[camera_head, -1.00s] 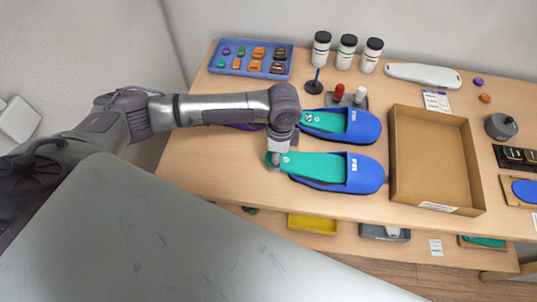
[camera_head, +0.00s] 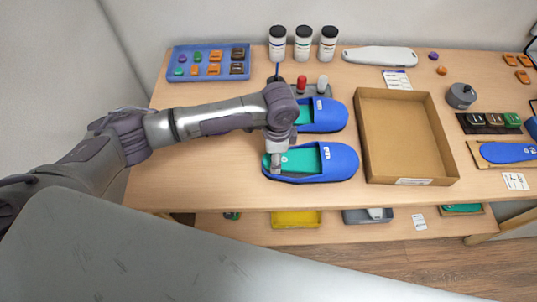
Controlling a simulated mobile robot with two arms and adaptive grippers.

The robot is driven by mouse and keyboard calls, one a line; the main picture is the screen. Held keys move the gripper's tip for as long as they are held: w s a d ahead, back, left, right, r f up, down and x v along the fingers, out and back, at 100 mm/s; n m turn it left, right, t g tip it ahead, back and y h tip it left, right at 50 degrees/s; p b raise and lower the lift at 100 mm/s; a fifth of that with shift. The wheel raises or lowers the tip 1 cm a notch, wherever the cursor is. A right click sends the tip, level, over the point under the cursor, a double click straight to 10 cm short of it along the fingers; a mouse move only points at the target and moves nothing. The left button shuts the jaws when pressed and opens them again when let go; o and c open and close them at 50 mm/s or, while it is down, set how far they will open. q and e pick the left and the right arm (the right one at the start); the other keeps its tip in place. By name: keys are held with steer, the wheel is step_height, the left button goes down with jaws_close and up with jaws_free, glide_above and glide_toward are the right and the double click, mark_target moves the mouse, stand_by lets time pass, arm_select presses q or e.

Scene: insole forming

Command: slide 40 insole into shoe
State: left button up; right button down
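The near blue shoe (camera_head: 340,161) lies on the table with its toe to the right. A teal insole (camera_head: 303,160) lies in it, its front end under the blue upper marked "40" or similar; the print is too small to be sure. My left gripper (camera_head: 276,162) points down at the insole's heel end, over the shoe's heel, and appears shut on it. The arm hides part of the heel. The far blue shoe (camera_head: 330,115) lies behind, also with teal inside, partly hidden by my arm. My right gripper is not in view.
An open cardboard box (camera_head: 408,182) stands just right of the shoes. A blue tray (camera_head: 176,78) of small pieces, several bottles (camera_head: 303,44) and a stand with red and white knobs (camera_head: 302,84) are behind. A lower shelf holds a yellow bin (camera_head: 296,219).

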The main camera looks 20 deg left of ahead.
arm_select(q)
steer(key=shift+w+d, duration=0.1)
steer(key=shift+d, duration=0.1)
steer(key=o, duration=1)
steer(key=shift+c, duration=0.2)
step_height(320, 180, up, 12)
steer(key=shift+d, duration=0.15)
